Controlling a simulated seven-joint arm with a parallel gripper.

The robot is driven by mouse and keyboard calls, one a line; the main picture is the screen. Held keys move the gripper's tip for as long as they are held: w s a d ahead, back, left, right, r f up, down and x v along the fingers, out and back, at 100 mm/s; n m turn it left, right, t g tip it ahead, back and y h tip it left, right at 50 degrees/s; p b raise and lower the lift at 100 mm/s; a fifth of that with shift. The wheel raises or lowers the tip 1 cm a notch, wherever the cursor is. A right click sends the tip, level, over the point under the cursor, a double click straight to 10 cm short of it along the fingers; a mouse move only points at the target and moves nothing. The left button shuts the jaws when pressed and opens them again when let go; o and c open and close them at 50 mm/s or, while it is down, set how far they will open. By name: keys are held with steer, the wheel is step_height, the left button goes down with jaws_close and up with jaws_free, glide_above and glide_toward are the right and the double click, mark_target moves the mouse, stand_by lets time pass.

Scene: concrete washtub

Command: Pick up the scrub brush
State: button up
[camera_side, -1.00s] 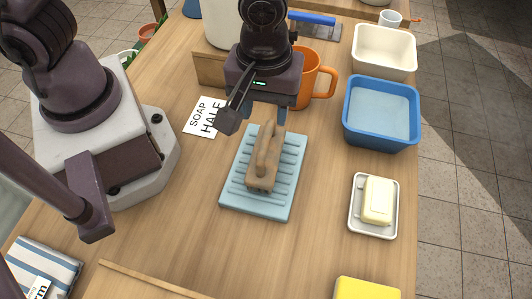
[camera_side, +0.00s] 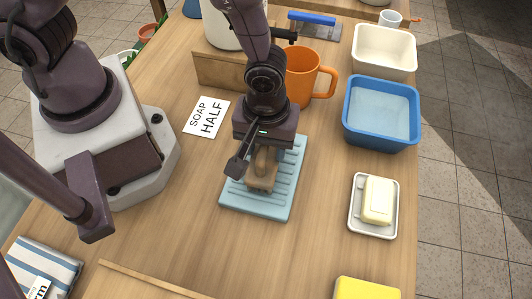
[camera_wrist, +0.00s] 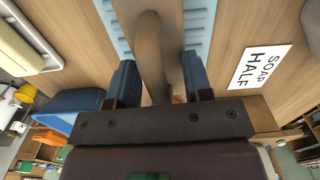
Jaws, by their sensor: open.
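The scrub brush (camera_side: 261,183) is wooden with a raised handle and lies on a light blue ribbed mat (camera_side: 284,196). My gripper (camera_side: 264,165) is open and low over the brush in the side view, hiding much of it. In the wrist view the brush handle (camera_wrist: 151,50) runs between the two blue fingers of my gripper (camera_wrist: 158,85), with a gap visible at the left finger. I cannot tell whether either finger touches the handle. The bristles are hidden.
An orange mug (camera_side: 305,73) stands just behind the mat. A blue tub (camera_side: 382,140) and a soap dish (camera_side: 373,229) with pale soap stand to the right. A SOAP HALF card (camera_side: 206,117) lies to the left.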

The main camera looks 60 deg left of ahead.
jaws_close()
steer(key=shift+r, duration=0.1)
step_height(320, 180, up, 10)
steer(key=shift+f, duration=0.1)
stand_by(0.4)
steer(key=c, duration=0.8)
jaws_free()
jaws_close()
